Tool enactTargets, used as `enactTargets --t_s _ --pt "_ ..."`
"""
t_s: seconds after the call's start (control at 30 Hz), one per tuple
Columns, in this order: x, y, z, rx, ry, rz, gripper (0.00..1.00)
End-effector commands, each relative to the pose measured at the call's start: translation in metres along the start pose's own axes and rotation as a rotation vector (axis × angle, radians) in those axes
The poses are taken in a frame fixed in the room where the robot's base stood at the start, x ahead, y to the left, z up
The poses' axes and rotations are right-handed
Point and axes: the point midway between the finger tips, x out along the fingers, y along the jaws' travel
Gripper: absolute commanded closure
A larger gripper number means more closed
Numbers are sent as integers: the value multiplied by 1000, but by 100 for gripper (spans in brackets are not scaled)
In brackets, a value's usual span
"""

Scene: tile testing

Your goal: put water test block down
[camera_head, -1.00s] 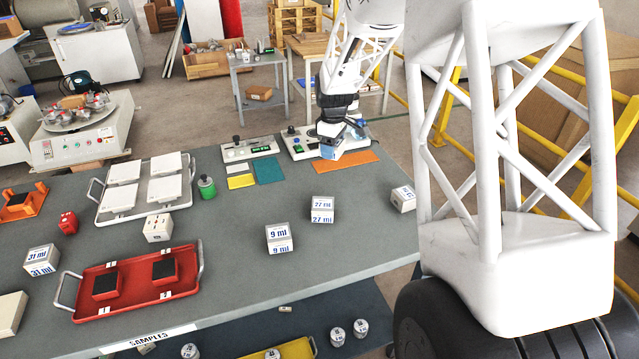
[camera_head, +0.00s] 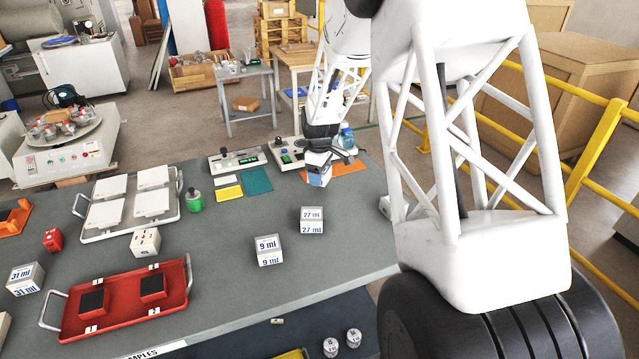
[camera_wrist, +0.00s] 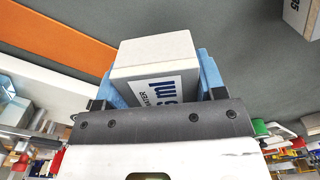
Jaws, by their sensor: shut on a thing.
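My gripper (camera_head: 321,170) hangs over the far right part of the grey table, in front of the orange mat's left end. It is shut on the water test block, a whitish block with blue print ending in "ml" and "WATER". In the wrist view the block (camera_wrist: 155,55) sits between the blue fingers of my gripper (camera_wrist: 160,85), tilted in the picture. In the head view the gripper mostly covers the block. I cannot tell whether the block touches the table.
Blocks marked 27 ml (camera_head: 312,226), 9 ml (camera_head: 268,256) and 31 ml (camera_head: 25,281) stand on the table (camera_head: 230,290). A red tray (camera_head: 125,291) lies front left. Table around the 27 ml block is clear.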

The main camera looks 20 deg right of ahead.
Motion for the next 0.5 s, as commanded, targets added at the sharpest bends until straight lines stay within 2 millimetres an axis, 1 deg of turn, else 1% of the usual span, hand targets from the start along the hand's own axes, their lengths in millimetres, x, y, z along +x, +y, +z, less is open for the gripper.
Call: enactTargets --t_s 0.13,0.4,0.5 --pt "5 0 0 0 -1 -1 72" --pt "31 0 0 0 -1 -1 72" --pt "36 0 0 0 0 0 72"
